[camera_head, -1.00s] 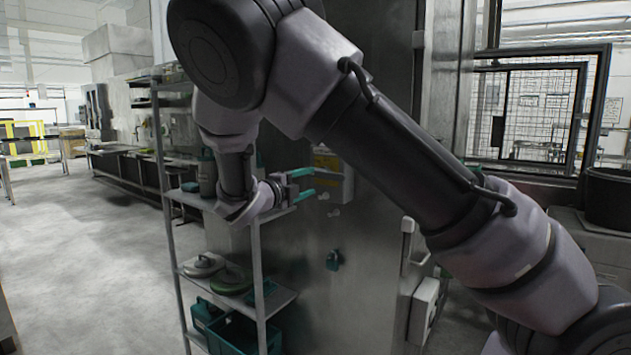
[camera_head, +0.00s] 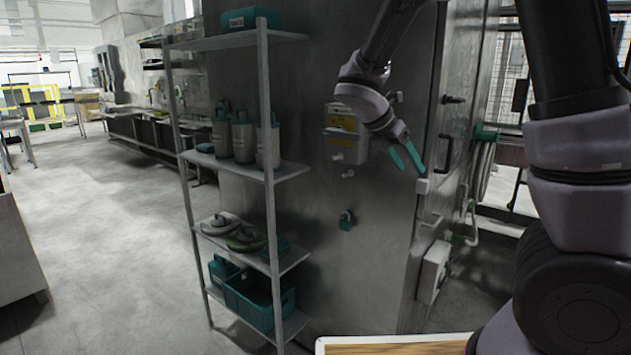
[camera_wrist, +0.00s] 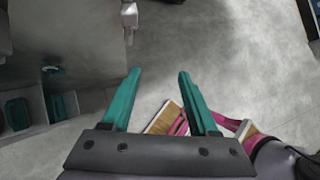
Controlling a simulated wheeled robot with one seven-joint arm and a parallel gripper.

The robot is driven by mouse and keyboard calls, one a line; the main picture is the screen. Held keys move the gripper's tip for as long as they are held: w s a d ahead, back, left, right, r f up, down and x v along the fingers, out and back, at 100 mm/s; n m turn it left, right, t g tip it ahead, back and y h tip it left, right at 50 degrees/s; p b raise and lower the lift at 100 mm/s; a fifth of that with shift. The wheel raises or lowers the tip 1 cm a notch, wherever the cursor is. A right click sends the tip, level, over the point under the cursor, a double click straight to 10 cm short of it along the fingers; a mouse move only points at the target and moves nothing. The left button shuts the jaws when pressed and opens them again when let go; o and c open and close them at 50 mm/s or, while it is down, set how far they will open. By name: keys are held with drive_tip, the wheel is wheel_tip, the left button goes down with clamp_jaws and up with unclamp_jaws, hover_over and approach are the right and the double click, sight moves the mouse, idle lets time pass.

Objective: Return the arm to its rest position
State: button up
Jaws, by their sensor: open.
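My gripper (camera_head: 407,160) hangs in front of the large steel machine panel (camera_head: 330,255), its teal fingers pointing down and to the right. The fingers are apart with nothing between them. In the wrist view my gripper (camera_wrist: 157,95) is also open and empty, above the grey floor. My arm comes down to it from the top of the head view. Another part of my arm fills the right side.
A metal shelf rack (camera_head: 268,150) with bottles, pads and a teal crate (camera_head: 258,303) stands left of my gripper. A green-ended hose (camera_head: 487,132) hangs at right. Open floor (camera_head: 110,230) lies left.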

drive_tip(key=s+d+r+m+t+y, duration=0.1)
drive_tip(key=s+r+m+y, duration=0.3)
drive_tip(key=s+m, duration=0.5)
drive_tip(key=s+d+r+m+t+y, duration=0.1)
drive_tip(key=s+r+m+t+y, duration=0.2)
drive_tip(key=s+r+m, duration=0.6)
drive_tip(key=m+y, duration=0.2)
drive_tip(key=m, duration=0.9)
drive_tip(key=shift+s+d+r+m, duration=0.2)
drive_tip(key=shift+d+m, duration=0.1)
drive_tip(key=shift+d, duration=0.1)
